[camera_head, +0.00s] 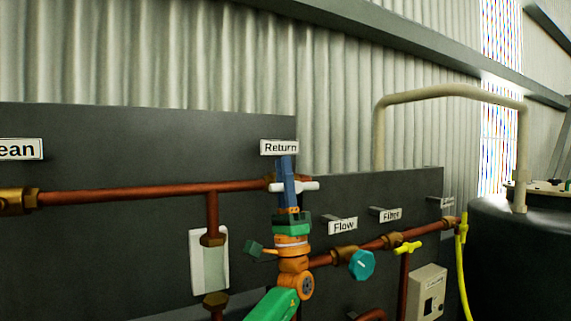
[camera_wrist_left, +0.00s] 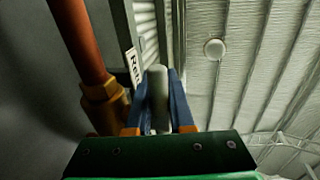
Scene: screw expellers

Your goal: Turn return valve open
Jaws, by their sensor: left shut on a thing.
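The return valve shows under the "Return" sign (camera_head: 279,148), at the right end of the upper copper pipe. Its white handle (camera_head: 309,186) sticks out to both sides of the blue fingers of my left gripper (camera_head: 286,168). The gripper is shut on this handle, and its arm comes up from below. In the left wrist view, the pale rounded handle (camera_wrist_left: 157,92) stands between the two blue fingers (camera_wrist_left: 156,100). The brass valve body (camera_wrist_left: 106,106) is at the left there, on the copper pipe. In the head view my fingers mostly hide the valve body. My right gripper is not in view.
The upper copper pipe (camera_head: 130,192) runs left along the dark panel (camera_head: 90,150). At the right are a teal round knob (camera_head: 361,265), a yellow handle (camera_head: 407,248), the "Flow" sign (camera_head: 343,225), a grey box (camera_head: 428,292) and a dark tank (camera_head: 515,255).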

